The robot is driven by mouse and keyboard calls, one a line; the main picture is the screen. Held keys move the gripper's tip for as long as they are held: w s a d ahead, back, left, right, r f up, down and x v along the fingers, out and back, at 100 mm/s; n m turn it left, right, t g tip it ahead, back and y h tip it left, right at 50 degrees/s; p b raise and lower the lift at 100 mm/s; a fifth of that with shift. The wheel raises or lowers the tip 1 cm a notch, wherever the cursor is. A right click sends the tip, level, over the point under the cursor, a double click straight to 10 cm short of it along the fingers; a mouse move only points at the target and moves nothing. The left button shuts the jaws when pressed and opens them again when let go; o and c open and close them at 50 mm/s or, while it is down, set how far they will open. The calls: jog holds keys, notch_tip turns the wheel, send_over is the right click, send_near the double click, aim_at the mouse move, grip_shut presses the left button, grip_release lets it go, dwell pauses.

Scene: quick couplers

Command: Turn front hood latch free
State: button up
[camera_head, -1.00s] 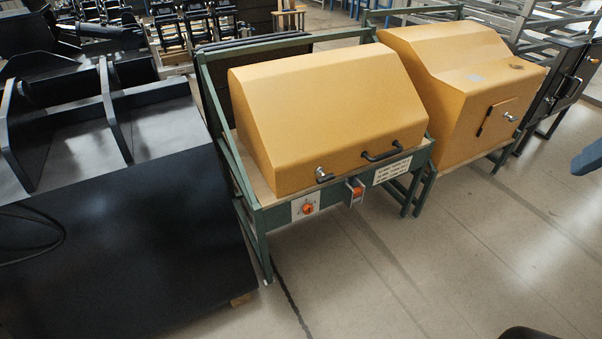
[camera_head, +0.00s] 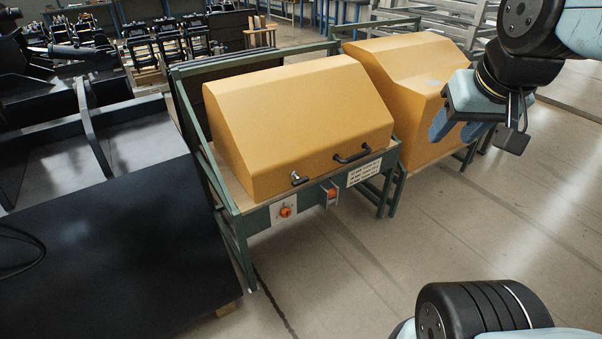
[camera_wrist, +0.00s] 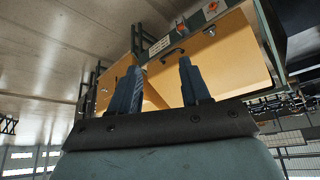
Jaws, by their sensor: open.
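The yellow front hood (camera_head: 290,120) sits closed on a green metal stand in the head view. Its latch (camera_head: 299,179), a silver boss with a short dark lever, is low on the front face. A black bar handle (camera_head: 352,155) is to the right of the latch. My gripper (camera_head: 458,128) is open and empty, in the air at the upper right, apart from the hood and latch. In the wrist view my two blue fingers (camera_wrist: 158,82) are spread, with the yellow hood (camera_wrist: 205,72) beyond them; the black handle (camera_wrist: 172,55) shows between them.
A second yellow hood (camera_head: 400,75) stands to the right, partly behind my gripper. An orange rotary switch (camera_head: 286,212) and a red-and-grey block (camera_head: 331,193) are on the stand's front rail. Black machinery (camera_head: 100,240) fills the left. The floor in front is clear.

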jog(key=shift+o, duration=0.8)
jog(key=shift+w, duration=0.3)
jog(key=o, duration=0.7)
jog(key=shift+n+t+h, duration=0.5)
jog(key=shift+n, duration=0.4)
jog(key=w+f, duration=0.1)
jog(key=w, duration=0.6)
jog(key=w+f, duration=0.1)
jog(key=w, duration=0.3)
jog(key=shift+a+f, duration=0.2)
jog(key=shift+f, duration=0.15)
jog(key=shift+o, duration=0.5)
jog(key=w+f+n, duration=0.1)
jog(key=w+f, duration=0.2)
jog(key=w, duration=0.4)
jog(key=shift+w+f+n+t, duration=0.15)
jog(key=shift+f+n+t, duration=0.05)
jog(key=shift+n+t, duration=0.1)
jog(key=w+a+f+n+y, duration=0.1)
jog(key=w+a+f+n, duration=0.1)
jog(key=w+f, duration=0.55)
jog(key=n+t+y, duration=0.1)
jog(key=t+y, duration=0.7)
jog(key=y, duration=0.2)
send_near(303, 181)
jog(key=x, duration=1.1)
jog(key=shift+w+a, duration=0.15)
jog(key=shift+a, duration=0.1)
